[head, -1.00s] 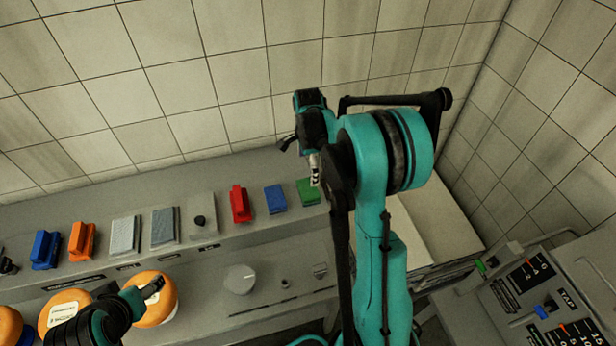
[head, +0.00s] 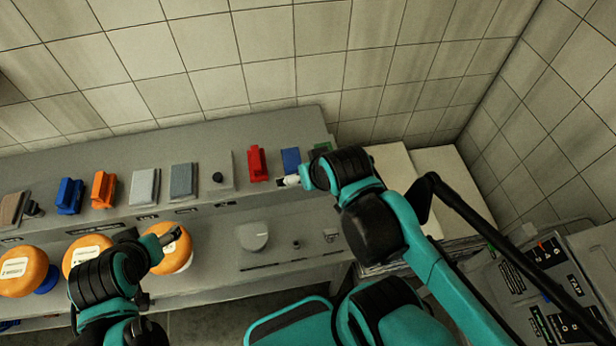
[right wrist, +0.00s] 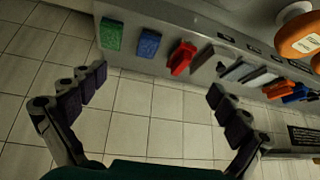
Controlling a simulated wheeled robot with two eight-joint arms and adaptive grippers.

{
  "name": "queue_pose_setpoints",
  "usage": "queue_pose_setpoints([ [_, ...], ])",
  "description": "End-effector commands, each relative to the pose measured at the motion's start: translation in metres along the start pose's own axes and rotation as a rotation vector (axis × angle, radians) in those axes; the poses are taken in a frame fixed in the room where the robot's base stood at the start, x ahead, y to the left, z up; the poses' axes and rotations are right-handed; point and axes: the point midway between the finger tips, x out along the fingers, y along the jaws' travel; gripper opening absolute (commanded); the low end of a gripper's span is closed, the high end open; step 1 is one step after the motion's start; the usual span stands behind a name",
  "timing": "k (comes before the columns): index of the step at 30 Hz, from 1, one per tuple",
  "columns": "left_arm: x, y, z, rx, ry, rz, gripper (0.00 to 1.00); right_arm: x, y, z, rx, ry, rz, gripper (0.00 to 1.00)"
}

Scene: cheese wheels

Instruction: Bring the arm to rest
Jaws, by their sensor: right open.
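My right arm reaches in from the right in the head view, bent over the console. Its gripper (head: 287,182) is in front of the blue block, partly hidden by the wrist. In the right wrist view the right gripper (right wrist: 158,84) is open, its fingers wide apart with nothing between them. My left gripper (head: 170,237) is at the lower left, over or beside the rightmost orange cheese wheel (head: 180,256). Whether it is open or touches the wheel cannot be told.
The grey console (head: 230,140) carries a red block (head: 257,165), a blue block (head: 290,160), a green block (head: 321,150) and several others. More cheese wheels (head: 22,272) stand at left. Pale stacks (head: 440,170) and a labelled control panel (head: 560,290) are at right.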

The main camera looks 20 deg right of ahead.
Motion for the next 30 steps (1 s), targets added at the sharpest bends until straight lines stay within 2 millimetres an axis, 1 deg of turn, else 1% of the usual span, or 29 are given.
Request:
queue_pose_setpoints([
  [1,0.000,0.000,0.000,0.000,0.000,0.000,0.70,-0.001,-0.002,0.006,-0.041,0.015,-0.006,1.00],
  [5,0.000,0.000,0.000,0.000,0.000,0.000,0.70,-0.002,-0.004,0.011,-0.101,0.035,-0.011,1.00],
  [13,0.000,0.000,0.000,0.000,0.000,0.000,0.70,-0.002,-0.004,0.011,-0.106,0.036,-0.011,1.00],
  [17,0.007,0.000,0.005,0.000,0.000,0.000,0.70,0.005,-0.004,0.016,-0.105,0.036,-0.011,1.00],
  [20,0.021,0.000,0.015,0.000,0.000,0.000,0.70,0.019,-0.003,0.025,-0.105,0.035,-0.011,1.00],
  [23,0.043,0.000,0.031,0.000,0.000,0.000,0.70,0.042,-0.002,0.041,-0.104,0.035,-0.011,1.00],
  [26,0.071,0.000,0.051,0.000,0.000,0.000,0.70,0.071,0.000,0.060,-0.104,0.035,-0.011,1.00],
  [30,0.114,0.000,0.082,0.000,0.000,0.000,0.70,0.115,0.003,0.089,-0.104,0.035,-0.011,1.00],
])
